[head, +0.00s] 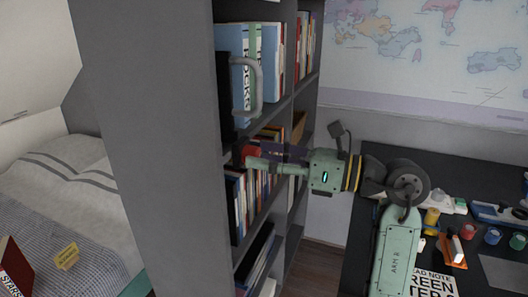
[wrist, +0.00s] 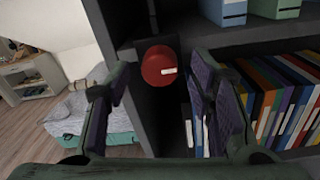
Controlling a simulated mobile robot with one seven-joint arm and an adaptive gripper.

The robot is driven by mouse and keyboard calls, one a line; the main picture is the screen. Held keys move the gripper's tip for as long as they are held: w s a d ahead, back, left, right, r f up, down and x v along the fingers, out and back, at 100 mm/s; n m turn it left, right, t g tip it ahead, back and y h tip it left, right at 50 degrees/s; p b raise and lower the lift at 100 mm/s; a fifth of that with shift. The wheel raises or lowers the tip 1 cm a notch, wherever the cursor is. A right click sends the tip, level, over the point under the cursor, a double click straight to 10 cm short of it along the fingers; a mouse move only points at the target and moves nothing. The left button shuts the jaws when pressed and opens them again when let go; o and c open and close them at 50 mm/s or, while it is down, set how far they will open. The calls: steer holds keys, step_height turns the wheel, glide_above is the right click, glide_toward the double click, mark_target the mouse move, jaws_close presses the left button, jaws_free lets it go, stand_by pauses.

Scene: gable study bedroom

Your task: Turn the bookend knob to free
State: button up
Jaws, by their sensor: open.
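The red round knob (wrist: 158,66) sits on a dark mount at the shelf's upright edge. A short white mark on its face points right in the wrist view. In the head view the knob (head: 250,151) shows at the tip of my gripper (head: 262,163), partly covered. In the wrist view my gripper (wrist: 152,100) is open, its purple-padded fingers left and right of the knob. The knob appears ahead of the fingertips, between them in the picture; I cannot see any contact. A grey loop handle (head: 259,86) on a dark upright panel stands above the knob.
The grey bookcase (head: 165,150) holds rows of books (wrist: 285,95) close to the right finger. A bed (head: 75,185) lies left of it. A dark desk (head: 480,245) with jars and small items stands right, beside my arm.

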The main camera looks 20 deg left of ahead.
steer(key=shift+a, duration=0.3)
steer(key=shift+c, duration=0.4)
steer(key=c, duration=1.1)
